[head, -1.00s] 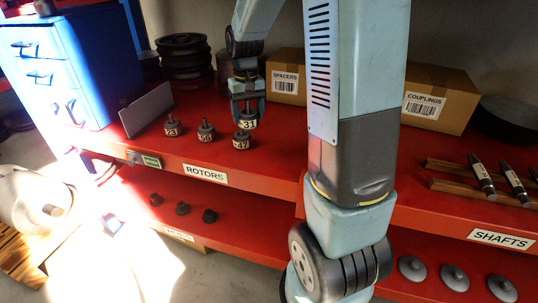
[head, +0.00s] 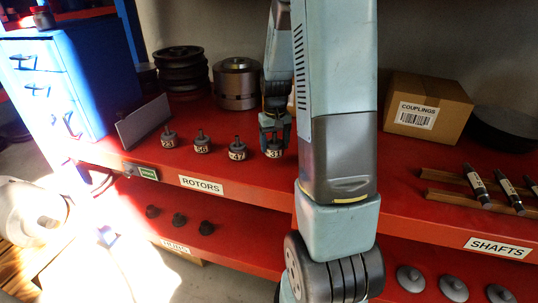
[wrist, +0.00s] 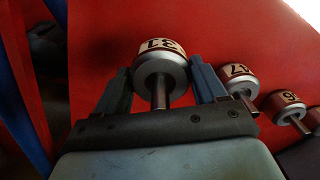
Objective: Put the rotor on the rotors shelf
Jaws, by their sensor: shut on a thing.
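My gripper (head: 275,122) is shut on a rotor marked 31 (head: 273,150), with its fingers around the stem end. The rotor is upright at the right end of a row of rotors on the red shelf marked ROTORS (head: 201,184). It is level with the others, resting on the shelf or just above it; I cannot tell which. The wrist view shows the rotor (wrist: 160,62) between both fingers. Its neighbour, marked 47 (head: 238,152), stands just to the left, apart from it. Rotors 56 (head: 202,147) and 23 (head: 168,141) stand farther left.
A metal cylinder (head: 236,88) and stacked dark discs (head: 182,70) stand behind the row. A COUPLINGS box (head: 428,107) and shafts on wooden rails (head: 475,185) are to the right. A grey plate (head: 143,122) stands at the left. Part of the shelf is hidden behind my arm.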

